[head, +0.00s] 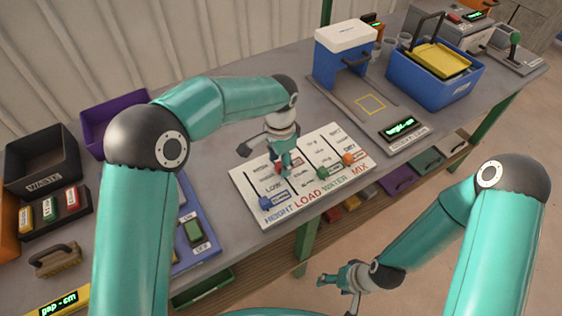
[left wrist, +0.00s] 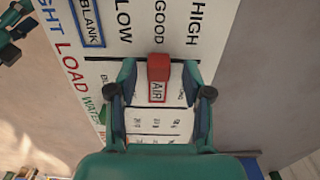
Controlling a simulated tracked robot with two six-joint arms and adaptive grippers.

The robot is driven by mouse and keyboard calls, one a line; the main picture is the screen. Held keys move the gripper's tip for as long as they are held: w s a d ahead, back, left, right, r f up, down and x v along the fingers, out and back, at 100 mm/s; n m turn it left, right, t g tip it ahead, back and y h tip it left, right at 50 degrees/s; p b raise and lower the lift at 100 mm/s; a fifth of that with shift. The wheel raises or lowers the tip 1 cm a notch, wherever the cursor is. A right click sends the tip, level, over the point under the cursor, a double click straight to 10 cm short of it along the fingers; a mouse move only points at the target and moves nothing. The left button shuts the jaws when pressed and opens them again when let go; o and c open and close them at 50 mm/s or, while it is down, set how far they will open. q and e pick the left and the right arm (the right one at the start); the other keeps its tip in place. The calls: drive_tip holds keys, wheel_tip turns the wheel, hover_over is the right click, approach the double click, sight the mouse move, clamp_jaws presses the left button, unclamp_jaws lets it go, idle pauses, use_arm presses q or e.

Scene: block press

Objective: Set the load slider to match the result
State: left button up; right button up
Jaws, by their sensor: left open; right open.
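The white slider board (head: 240,183) lies on the bench with columns marked HEIGHT, LOAD, WATER and MIX. The red load slider (left wrist: 158,68) stands between the fingers of my left gripper (left wrist: 159,82) in the left wrist view. The fingers are open on both sides of it; I cannot tell if they touch it. In the head view my left gripper (head: 283,165) is over the LOAD column and hides much of the slider. My right gripper (head: 342,283) is open and empty, off the bench's front edge.
A blue slider (head: 272,201), a green slider (head: 323,173) and an orange slider (head: 348,159) stand on neighbouring columns. A display with green text (head: 403,127) sits behind the board, too small to read surely. A press (head: 343,55) and blue crate (head: 415,85) stand behind.

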sight(280, 164)
use_arm(q)
wheel_tip(280, 164, up, 11)
drive_tip(key=shift+r, duration=0.15)
idle(0.7)
